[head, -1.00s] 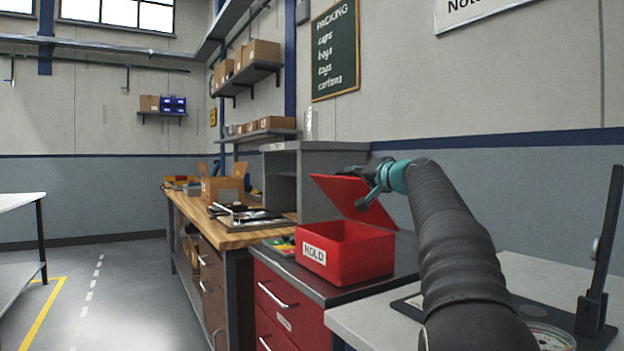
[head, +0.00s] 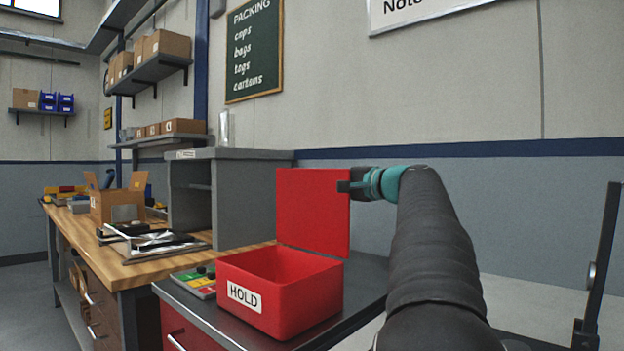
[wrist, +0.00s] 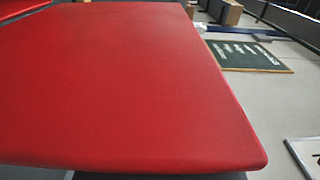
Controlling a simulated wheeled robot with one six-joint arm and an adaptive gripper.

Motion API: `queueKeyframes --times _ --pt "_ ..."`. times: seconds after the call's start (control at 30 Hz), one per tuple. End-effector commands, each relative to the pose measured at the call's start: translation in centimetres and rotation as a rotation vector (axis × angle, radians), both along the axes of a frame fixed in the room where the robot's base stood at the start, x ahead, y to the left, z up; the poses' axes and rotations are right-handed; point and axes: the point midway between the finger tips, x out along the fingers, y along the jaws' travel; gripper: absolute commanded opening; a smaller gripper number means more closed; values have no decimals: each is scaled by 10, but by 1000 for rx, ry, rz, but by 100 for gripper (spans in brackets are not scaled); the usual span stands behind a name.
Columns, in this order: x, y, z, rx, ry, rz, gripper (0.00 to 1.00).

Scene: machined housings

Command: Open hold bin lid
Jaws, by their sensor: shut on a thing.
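The red hold bin (head: 318,300), with a white HOLD label (head: 244,296) on its front, stands on the dark top of a red drawer cabinet. Its red lid (head: 312,212) stands about upright above the bin's back edge, and the bin's inside shows from the front. My gripper (head: 346,187) is at the lid's right edge and is shut on it; the fingertips are partly hidden. In the wrist view the lid (wrist: 130,85) fills most of the picture, and the fingers are hardly visible there.
A tray of small coloured parts (head: 197,281) lies left of the bin. A grey cabinet (head: 245,200) stands behind it. A wooden bench (head: 137,262) with an open carton (head: 118,203) is at the left. A dark upright post (head: 601,265) stands at the far right.

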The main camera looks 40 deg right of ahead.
Motion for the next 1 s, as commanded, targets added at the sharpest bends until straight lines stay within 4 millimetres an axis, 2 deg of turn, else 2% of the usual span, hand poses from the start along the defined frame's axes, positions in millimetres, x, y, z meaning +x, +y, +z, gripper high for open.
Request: queueKeyframes --times 0.6,0.63,0.7,1.0 --pt "-2 0 -2 38 9 10 0" --pt "-2 1 -2 38 9 11 19" --pt "-2 1 -2 38 9 11 37" --pt "-2 0 -2 38 9 10 37"
